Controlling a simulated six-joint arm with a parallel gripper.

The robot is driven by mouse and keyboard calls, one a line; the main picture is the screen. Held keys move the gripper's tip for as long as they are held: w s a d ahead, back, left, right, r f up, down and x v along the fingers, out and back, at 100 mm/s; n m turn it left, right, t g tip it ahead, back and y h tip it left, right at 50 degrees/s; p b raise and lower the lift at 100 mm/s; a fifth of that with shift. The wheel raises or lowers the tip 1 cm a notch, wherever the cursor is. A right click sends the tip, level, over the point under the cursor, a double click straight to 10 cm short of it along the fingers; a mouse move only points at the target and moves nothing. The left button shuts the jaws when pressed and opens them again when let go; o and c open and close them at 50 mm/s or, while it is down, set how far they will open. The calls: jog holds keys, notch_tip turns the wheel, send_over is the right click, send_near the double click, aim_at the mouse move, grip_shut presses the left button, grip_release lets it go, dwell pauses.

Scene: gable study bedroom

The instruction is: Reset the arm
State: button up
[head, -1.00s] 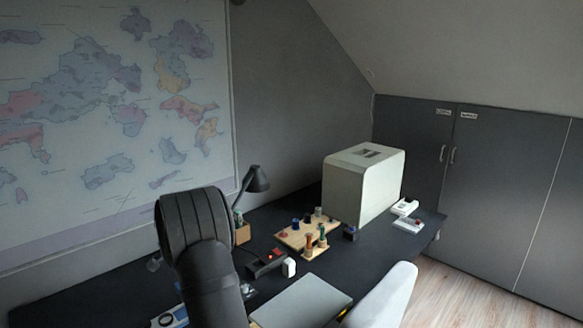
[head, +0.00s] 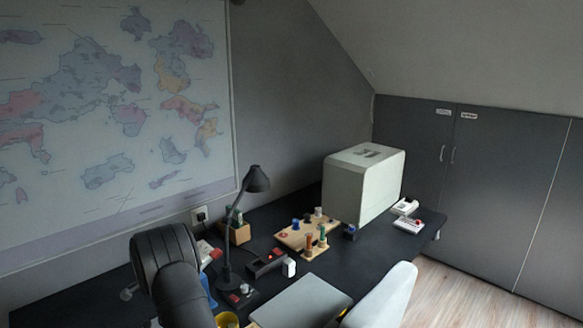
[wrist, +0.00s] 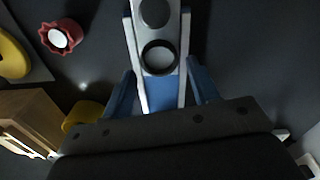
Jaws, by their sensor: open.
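My gripper (wrist: 162,88) shows in the wrist view as two blue fingers standing apart above a dark body. Between and beyond them is a grey and white part with two dark round features (wrist: 159,55); I cannot tell whether it is touched. The gripper is open. In the head view my black arm rises at the lower left, over the desk (head: 345,268), and the gripper itself is hidden there. A red knob with a white centre (wrist: 62,37) lies to the upper left in the wrist view.
A black lamp (head: 257,180) and wooden pen holder (head: 237,235) stand near the arm. A peg board (head: 292,238), a power strip (head: 266,264), a grey laptop (head: 300,303) and a large pale box (head: 350,195) occupy the desk. A white chair (head: 390,292) stands in front.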

jog(key=shift+f, duration=0.45)
jog(key=shift+r, duration=1.05)
notch_tip(320, 180, up, 8)
jog(key=d+r, duration=0.1)
jog(key=d, duration=0.7)
jog(key=shift+d+r, duration=0.3)
jog(key=shift+d, duration=0.1)
jog(key=shift+a, duration=0.15)
